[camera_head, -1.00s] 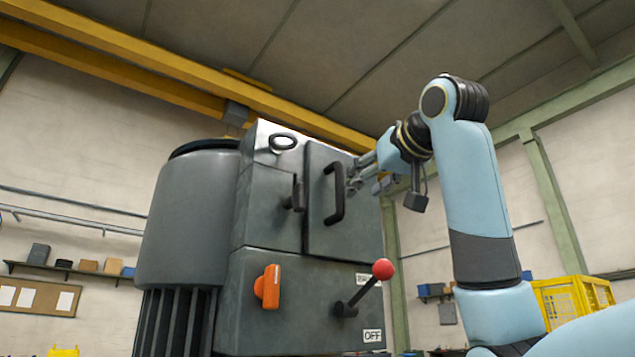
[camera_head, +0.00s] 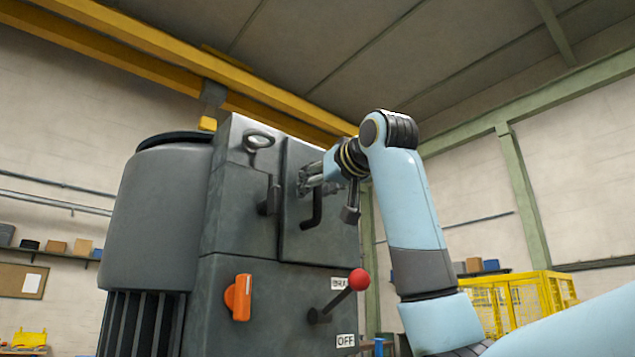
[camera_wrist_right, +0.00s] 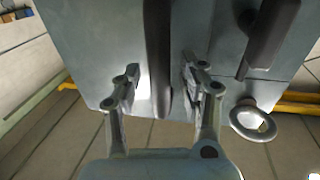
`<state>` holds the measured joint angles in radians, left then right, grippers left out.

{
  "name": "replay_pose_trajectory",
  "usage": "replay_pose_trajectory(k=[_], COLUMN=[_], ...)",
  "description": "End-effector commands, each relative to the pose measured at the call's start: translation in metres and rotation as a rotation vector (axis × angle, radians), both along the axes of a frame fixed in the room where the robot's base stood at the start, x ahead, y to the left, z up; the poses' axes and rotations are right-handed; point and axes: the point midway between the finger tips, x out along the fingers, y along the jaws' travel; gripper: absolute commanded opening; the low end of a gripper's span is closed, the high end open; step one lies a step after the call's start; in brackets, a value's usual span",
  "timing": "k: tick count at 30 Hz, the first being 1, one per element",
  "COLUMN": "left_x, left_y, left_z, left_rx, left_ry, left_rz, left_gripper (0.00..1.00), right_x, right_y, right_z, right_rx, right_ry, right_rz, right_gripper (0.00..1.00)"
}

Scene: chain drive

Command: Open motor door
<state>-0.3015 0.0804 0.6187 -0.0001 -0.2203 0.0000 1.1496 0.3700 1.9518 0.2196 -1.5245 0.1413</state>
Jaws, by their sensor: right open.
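The motor door (camera_head: 337,240) is a dark grey panel at the upper right of the grey motor housing; it looks shut. Its black upright bar handle (camera_head: 314,212) shows below my right gripper (camera_head: 304,180), which covers the handle's upper part. In the right wrist view the handle (camera_wrist_right: 158,45) runs between the two spread fingers of my right gripper (camera_wrist_right: 160,84). The fingers stand one on each side of the bar, with gaps; I cannot tell whether either touches it. A dark latch (camera_head: 271,200) sits left of the door, also seen in the wrist view (camera_wrist_right: 270,32). My left gripper is not in view.
Below the door are an orange switch (camera_head: 238,297) and a lever with a red knob (camera_head: 358,279). A round ring (camera_head: 258,141) sits at the upper left of the housing. A yellow cage (camera_head: 515,303) stands behind my right arm. Air around the door's right is free.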

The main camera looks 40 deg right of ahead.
Motion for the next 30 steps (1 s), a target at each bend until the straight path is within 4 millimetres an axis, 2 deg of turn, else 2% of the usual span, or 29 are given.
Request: replay_pose_trajectory(k=[5,15,30], left_x=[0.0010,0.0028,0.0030], left_y=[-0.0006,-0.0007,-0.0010], left_z=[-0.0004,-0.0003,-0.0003], left_rx=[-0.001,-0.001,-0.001], left_ry=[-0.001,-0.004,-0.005], left_rz=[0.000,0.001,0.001], left_gripper=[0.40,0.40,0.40], right_x=[0.0000,-0.0003,-0.0003], right_y=[0.0001,0.0001,0.0005], right_z=[-0.0005,-0.0002,-0.0006], right_rx=[0.000,0.000,0.000], right_ry=[0.000,0.000,0.001], right_rz=[0.000,0.000,0.002], right_gripper=[0.42,0.00,0.00])
